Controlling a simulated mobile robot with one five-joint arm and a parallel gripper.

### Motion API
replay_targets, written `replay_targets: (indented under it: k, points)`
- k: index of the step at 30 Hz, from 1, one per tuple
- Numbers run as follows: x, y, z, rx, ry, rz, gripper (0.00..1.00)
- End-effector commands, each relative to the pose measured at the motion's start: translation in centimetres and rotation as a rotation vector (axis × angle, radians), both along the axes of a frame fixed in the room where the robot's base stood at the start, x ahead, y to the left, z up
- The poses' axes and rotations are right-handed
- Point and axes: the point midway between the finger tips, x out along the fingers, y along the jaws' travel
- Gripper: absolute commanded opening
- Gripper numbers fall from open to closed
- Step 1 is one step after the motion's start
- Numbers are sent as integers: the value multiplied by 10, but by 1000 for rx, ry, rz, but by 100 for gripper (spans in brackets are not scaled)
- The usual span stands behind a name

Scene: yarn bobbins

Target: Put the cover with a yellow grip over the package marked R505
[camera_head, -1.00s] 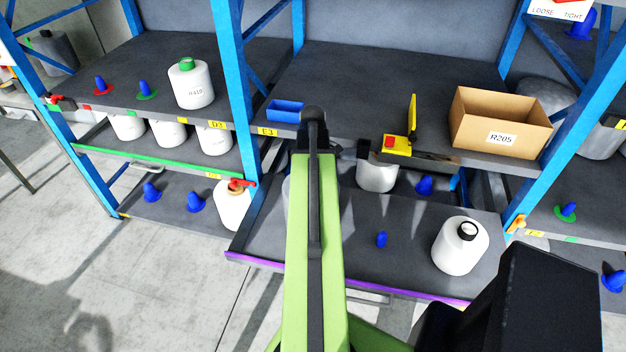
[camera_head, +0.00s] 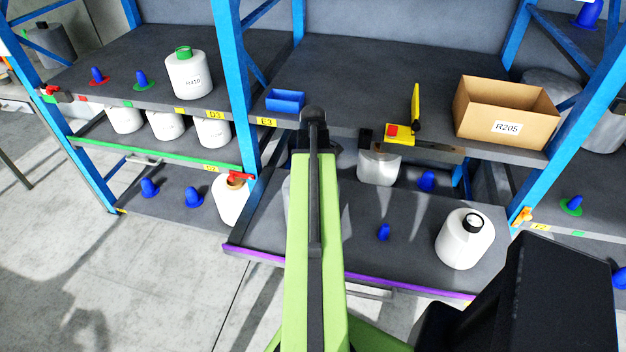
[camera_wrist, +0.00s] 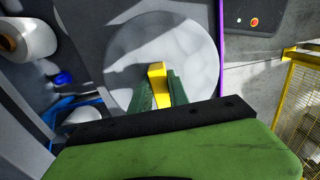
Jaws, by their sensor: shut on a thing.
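In the wrist view my gripper (camera_wrist: 160,88) is shut on the yellow grip (camera_wrist: 157,76) of a large round translucent cover (camera_wrist: 185,50). The cover is broad and whitish, below the fingers. In the head view my green arm hides the gripper and most of the cover. I cannot read R505 on any package. White packages stand on the racks: one with a black top (camera_head: 465,240) on the lower shelf at right, and one (camera_head: 378,168) further back. Whether anything lies under the cover is unclear.
A cardboard box marked R205 (camera_head: 507,115), a yellow tool with a red part (camera_head: 400,132) and a blue tray (camera_head: 285,101) are on the upper shelf. A white package marked R410 (camera_head: 188,75) stands at left. A small blue cone (camera_head: 384,232) is on the lower shelf. Blue posts (camera_head: 232,80) flank the bay.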

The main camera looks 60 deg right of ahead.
Motion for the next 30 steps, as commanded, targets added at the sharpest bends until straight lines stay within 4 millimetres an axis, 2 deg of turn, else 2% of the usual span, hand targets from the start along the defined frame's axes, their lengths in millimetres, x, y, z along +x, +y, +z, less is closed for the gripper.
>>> replay_targets:
  k: [10,11,16,26,30]
  points:
    - [0,0,-7,0,0,0,0]
    - [0,0,-6,0,0,0,25]
    - [0,0,-6,0,0,0,47]
    - [0,0,-4,0,0,0,47]
    - [0,0,7,0,0,0,47]
